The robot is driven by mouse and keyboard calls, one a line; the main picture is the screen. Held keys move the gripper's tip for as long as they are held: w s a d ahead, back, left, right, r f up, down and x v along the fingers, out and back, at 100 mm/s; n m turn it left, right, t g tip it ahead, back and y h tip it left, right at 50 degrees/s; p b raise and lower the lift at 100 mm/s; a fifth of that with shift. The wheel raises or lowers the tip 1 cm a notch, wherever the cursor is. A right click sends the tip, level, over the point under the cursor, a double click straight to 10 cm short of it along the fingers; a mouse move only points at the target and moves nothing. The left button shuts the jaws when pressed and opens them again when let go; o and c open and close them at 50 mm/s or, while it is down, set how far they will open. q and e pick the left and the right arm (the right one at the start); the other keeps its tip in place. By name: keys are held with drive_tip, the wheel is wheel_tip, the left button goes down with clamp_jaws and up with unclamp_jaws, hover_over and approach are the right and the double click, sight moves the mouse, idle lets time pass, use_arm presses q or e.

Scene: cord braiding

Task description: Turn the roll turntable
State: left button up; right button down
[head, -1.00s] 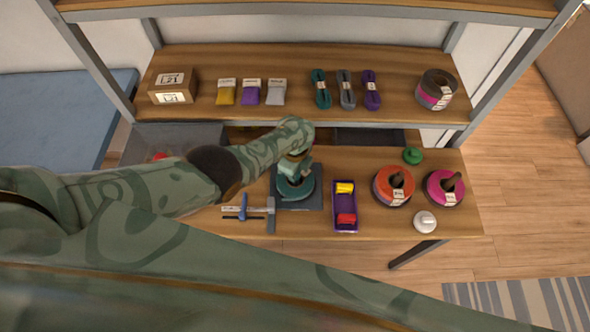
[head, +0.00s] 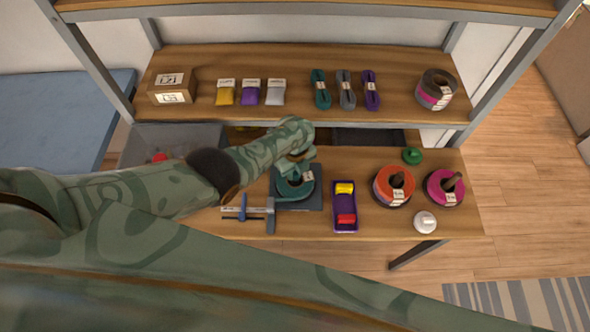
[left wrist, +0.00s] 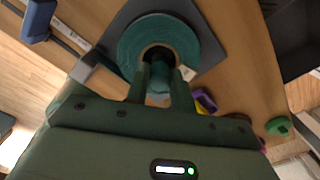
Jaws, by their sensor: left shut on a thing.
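The roll turntable (head: 281,205) is a dark square base on the table, with a teal roll (head: 304,189) lying flat on it. A white label shows on the roll's right side. My left gripper (head: 293,173) is over the middle of the roll, pointing down. In the left wrist view the teal roll (left wrist: 127,48) shows as a ring around a dark centre. My left gripper's fingers (left wrist: 160,80) reach to that centre and are shut on the post there, which they partly hide. My right gripper is not in view.
A clamp-like tool (head: 248,212) lies left of the turntable. A purple tray (head: 345,207) with yellow and red pieces stands close on the right. Beyond it are an orange roll (head: 382,195), a magenta roll (head: 432,190), a white knob (head: 425,221) and a green knob (head: 412,156). A shelf rises behind.

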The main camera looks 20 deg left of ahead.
use_arm(q)
drive_tip(key=shift+s+d+f+m, duration=0.1)
drive_tip(key=shift+m, duration=0.7)
drive_tip(key=o, duration=1)
wheel_tip(320, 180, up, 16)
drive_tip(key=p, duration=1)
drive_tip(key=shift+r, duration=0.2)
